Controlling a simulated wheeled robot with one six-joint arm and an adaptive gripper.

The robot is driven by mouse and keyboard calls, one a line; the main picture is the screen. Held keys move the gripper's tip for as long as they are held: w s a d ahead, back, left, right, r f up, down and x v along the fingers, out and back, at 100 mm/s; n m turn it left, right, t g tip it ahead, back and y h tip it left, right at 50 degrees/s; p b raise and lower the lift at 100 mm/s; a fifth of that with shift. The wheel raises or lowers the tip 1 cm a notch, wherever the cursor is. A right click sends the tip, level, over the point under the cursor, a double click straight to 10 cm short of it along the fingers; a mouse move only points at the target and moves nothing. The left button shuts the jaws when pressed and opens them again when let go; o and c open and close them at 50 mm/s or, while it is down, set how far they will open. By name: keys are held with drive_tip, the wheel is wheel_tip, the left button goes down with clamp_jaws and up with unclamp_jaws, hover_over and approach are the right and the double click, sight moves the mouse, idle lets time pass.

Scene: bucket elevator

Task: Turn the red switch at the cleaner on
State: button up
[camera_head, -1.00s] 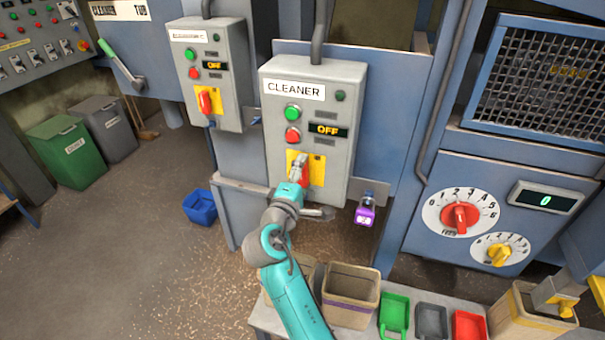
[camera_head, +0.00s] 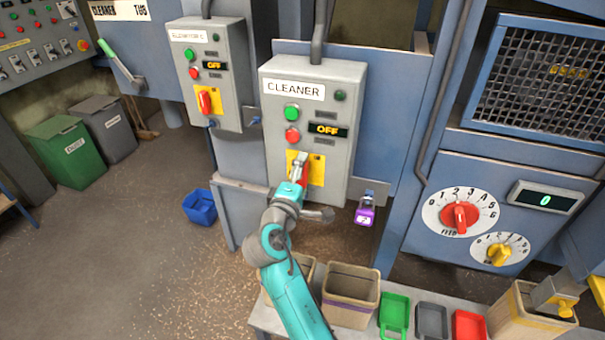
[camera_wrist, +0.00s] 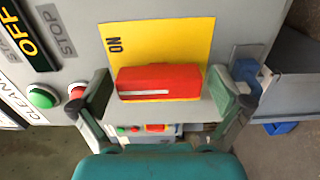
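The grey cleaner box (camera_head: 340,90) is on a blue post, with its OFF display (camera_head: 328,129) lit. Its red switch (camera_wrist: 160,82) sits on a yellow plate (camera_wrist: 185,38) marked ON. In the wrist view the handle lies lengthwise between my fingers, its white line running along it. My gripper (camera_wrist: 163,88) is open around the handle, one finger beyond each end. In the head view my gripper (camera_head: 299,170) partly hides the switch.
A green button (camera_head: 292,113) and a red button (camera_head: 292,136) are above the switch. A purple padlock (camera_head: 364,216) hangs at the box's lower right. A similar box (camera_head: 207,75) stands to the left. Bins and scoops fill the bench below.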

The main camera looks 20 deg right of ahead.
drive_tip(key=v, duration=1.2)
idle(0.3)
drive_tip(key=s+d+f+y, duration=0.2)
drive_tip(key=s+f+y, duration=0.3)
drive_tip(key=s+f, duration=0.5)
drive_tip(key=s+d+f+y, duration=0.3)
drive_tip(key=s+f+y, duration=0.1)
drive_tip(key=s+f, duration=0.6)
drive_tip(key=s+r+m, duration=0.2)
drive_tip(key=s+m, duration=0.1)
drive_tip(key=s, duration=0.5)
drive_tip(key=s+d+r+m+y, duration=0.1)
drive_tip(key=s+m, duration=0.3)
drive_tip(key=s, duration=0.4)
drive_tip(key=s+r+m, duration=0.3)
drive_tip(key=s, duration=0.5)
drive_tip(key=shift+s+d+m+y, duration=0.3)
drive_tip(key=shift+d, duration=0.05)
